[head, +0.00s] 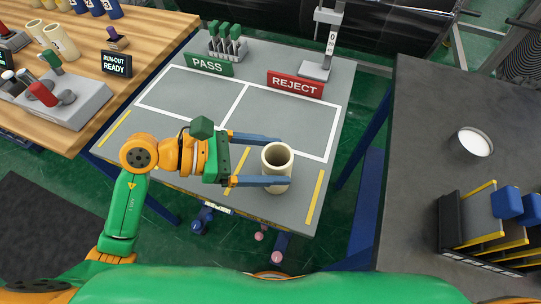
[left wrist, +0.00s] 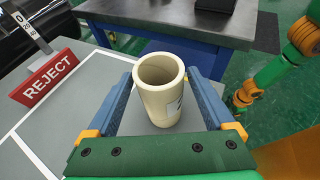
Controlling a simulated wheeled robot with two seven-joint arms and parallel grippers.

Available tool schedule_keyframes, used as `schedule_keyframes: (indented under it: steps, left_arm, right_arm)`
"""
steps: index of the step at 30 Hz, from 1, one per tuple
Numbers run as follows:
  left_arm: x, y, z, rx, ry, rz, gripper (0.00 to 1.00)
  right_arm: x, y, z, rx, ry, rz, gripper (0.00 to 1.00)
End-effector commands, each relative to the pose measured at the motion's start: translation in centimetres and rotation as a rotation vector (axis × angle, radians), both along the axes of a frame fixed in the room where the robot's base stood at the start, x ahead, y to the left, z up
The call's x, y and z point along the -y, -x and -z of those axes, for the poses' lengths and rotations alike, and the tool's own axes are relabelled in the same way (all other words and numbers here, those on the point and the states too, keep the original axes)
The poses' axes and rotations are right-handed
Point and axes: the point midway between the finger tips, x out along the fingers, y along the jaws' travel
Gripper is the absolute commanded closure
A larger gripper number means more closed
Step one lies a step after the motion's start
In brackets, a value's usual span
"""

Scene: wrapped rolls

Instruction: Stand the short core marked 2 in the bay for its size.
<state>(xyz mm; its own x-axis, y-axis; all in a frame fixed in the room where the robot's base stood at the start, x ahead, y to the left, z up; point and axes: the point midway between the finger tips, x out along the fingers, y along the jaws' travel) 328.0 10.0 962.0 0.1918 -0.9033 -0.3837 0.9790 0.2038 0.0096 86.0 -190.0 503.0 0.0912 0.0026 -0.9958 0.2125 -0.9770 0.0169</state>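A short cream core (head: 277,167) stands upright on the grey table near its front right, between two yellow stripes. It also shows in the left wrist view (left wrist: 158,95), with part of a label on its right side; its number cannot be read. My left gripper (head: 272,160) has its two blue fingers on either side of the core, and the wrist view shows the core between the fingertips (left wrist: 160,78). The fingers look wider apart than the core, with a small gap. My right gripper is not in view. No bay with a readable size mark shows.
The grey table (head: 190,99) carries a PASS sign (head: 207,65), a REJECT sign (head: 295,84) and a gauge stand. The wooden bench (head: 150,35) at left holds more cream cores (head: 60,40). The dark bench (head: 420,130) at right holds a rack with yellow-edged dividers (head: 490,236).

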Motion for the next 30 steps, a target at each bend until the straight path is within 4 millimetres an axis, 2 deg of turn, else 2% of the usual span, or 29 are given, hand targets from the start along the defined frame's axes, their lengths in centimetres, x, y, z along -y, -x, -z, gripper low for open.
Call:
schedule_keyframes:
  steps: [14,17,24,27,30]
  left_arm:
    - [-0.3,0.0,-0.3,-0.001,-0.001,-0.001,0.0]
    - [-2.0,0.3,-0.6,0.001,-0.004,-0.004,0.0]
    - [-7.8,1.5,-3.0,0.001,-0.005,-0.005,0.0]
    - [-9.6,1.9,-3.9,0.0,-0.003,-0.003,0.0]
    - [-10.6,2.2,-4.5,-0.001,-0.002,-0.001,0.0]
  right_arm:
    - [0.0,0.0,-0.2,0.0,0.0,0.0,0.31]
    - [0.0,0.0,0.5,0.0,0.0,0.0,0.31]
    - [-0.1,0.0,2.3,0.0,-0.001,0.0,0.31]
    - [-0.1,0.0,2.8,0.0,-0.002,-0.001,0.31]
    - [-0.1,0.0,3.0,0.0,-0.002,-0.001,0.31]
